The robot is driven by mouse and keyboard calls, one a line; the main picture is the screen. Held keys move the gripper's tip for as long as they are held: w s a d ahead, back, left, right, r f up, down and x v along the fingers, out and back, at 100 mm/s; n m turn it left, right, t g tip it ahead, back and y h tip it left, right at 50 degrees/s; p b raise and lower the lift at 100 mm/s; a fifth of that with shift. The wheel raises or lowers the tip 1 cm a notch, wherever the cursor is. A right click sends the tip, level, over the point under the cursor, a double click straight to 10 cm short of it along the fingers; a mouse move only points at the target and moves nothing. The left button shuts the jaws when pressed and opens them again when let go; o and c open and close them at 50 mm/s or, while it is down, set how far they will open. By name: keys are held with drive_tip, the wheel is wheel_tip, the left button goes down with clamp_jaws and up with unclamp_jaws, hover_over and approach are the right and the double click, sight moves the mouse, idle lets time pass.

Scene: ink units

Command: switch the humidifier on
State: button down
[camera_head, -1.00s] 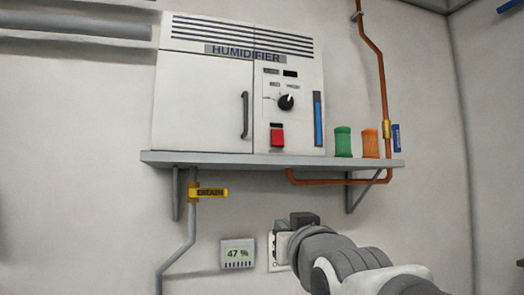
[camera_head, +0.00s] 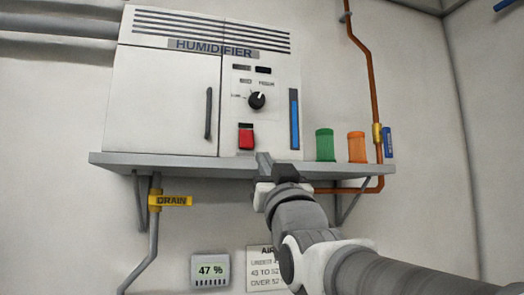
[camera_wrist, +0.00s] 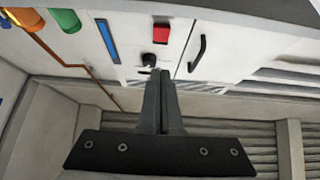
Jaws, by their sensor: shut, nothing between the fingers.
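The humidifier (camera_head: 165,100) is a white cabinet on a grey wall shelf. Its red rocker switch (camera_head: 246,137) is at the lower part of the front panel, below a black dial (camera_head: 256,100). In the wrist view the red switch (camera_wrist: 161,34) and the dial (camera_wrist: 149,60) show upside down. My gripper (camera_head: 265,160) is shut and empty, at the shelf's front edge, below and slightly right of the switch in the head view. In the wrist view my gripper (camera_wrist: 159,78) has its fingertips by the dial in the picture. I cannot tell whether it touches anything.
The grey shelf (camera_head: 120,162) juts out under the humidifier. A green canister (camera_head: 325,146) and an orange canister (camera_head: 357,147) stand at its right, beside a copper pipe (camera_head: 370,70). A meter reading 47 % (camera_head: 210,270) and a notice (camera_head: 264,272) are on the wall below.

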drive_tip(key=shift+r, duration=0.2)
idle(0.3)
drive_tip(key=p, duration=0.5)
approach(247, 137)
wheel_tip(247, 137, up, 4)
drive_tip(key=w, duration=0.2)
drive_tip(key=w+a, duration=0.1)
drive_tip(key=shift+w+f+p, duration=0.25)
drive_tip(key=shift+f+p, duration=0.05)
drive_tip(key=shift+p, duration=0.1)
drive_tip(key=shift+w+a+f, duration=0.15)
drive_tip(key=shift+w, duration=0.4)
